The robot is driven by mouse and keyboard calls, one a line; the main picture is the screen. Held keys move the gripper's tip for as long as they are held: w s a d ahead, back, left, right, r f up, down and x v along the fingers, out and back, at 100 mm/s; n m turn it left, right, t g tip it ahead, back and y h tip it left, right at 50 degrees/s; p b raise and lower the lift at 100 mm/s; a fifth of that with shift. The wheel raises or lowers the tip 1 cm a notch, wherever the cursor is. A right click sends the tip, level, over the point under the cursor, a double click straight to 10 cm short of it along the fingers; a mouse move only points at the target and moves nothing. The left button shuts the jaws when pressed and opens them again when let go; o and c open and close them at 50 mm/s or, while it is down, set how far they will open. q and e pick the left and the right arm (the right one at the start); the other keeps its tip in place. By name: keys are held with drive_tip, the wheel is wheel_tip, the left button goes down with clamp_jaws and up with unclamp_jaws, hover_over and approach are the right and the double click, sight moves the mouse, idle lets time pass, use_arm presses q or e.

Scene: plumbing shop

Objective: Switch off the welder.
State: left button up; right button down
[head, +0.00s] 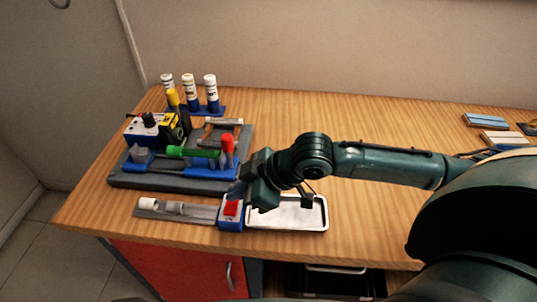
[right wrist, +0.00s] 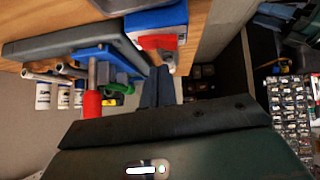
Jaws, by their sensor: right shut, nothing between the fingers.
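The welder is a long grey plate (head: 178,209) with pale round sockets at its left, joined at its right to a blue housing (head: 230,224). A red switch (head: 231,208) sits on top of the housing. The blue housing (right wrist: 157,17) and red switch (right wrist: 155,42) also show in the right wrist view. My right gripper (head: 238,190) is shut and empty, with its fingertips close to the red switch. In the right wrist view its fingers (right wrist: 158,86) end beside the switch; I cannot tell whether they touch it. My left gripper is not in view.
A white tray (head: 325,226) lies just right of the welder. Behind it, a grey mat (head: 140,182) carries blue holders, a green-handled tool (head: 190,152), a red-handled tool (head: 227,147) and a yellow device. Three white bottles (head: 189,88) stand farther back. The table's right middle is clear.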

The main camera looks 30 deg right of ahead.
drive_tip(key=w+r+v, duration=0.1)
drive_tip(key=w+v, duration=0.1)
drive_tip(key=v, duration=0.9)
drive_tip(key=shift+d, duration=0.3)
